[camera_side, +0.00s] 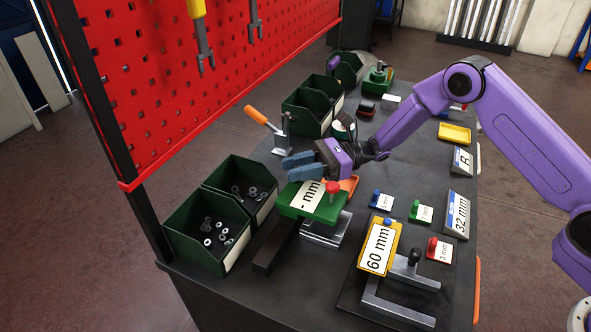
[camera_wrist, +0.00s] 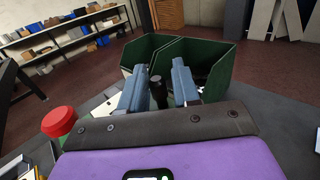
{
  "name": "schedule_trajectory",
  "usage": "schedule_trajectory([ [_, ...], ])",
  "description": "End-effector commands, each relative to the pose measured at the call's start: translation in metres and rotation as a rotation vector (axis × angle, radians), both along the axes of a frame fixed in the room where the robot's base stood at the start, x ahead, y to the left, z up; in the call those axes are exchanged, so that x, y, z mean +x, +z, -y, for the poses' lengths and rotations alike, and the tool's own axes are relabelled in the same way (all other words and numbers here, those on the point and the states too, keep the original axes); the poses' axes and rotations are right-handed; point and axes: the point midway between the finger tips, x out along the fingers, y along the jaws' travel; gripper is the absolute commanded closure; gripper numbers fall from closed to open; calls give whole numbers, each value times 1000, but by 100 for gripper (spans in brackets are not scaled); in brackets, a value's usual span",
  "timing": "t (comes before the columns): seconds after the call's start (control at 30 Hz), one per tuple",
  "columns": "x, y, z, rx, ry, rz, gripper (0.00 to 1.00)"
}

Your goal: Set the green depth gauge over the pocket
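The green depth gauge (camera_side: 325,207), a flat green body with a white "mm" label and a red knob (camera_side: 333,187), lies over a silver metal block (camera_side: 325,233). The red knob also shows in the wrist view (camera_wrist: 60,121). My gripper (camera_side: 292,163) has blue fingers and is just above and behind the gauge's left part. In the wrist view its fingers (camera_wrist: 158,72) are apart, with a black knob (camera_wrist: 157,92) in line between them. I cannot tell whether they touch that knob. The pocket itself is not clearly visible.
Green bins (camera_side: 208,225) with nuts stand at the left, and more bins (camera_side: 308,104) behind. An orange-handled clamp (camera_side: 270,128) stands near the fingers. A yellow "60 mm" gauge (camera_side: 379,248) and metal fixture (camera_side: 398,306) are in front right. Small labelled blocks (camera_side: 421,211) lie to the right.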

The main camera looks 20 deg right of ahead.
Motion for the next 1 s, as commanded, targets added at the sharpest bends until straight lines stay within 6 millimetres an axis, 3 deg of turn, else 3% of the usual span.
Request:
schedule_trajectory([
  [0.47,1,0,11,0,-4,0,60],
  [1.0,1,0,119,0,-8,0,60],
])
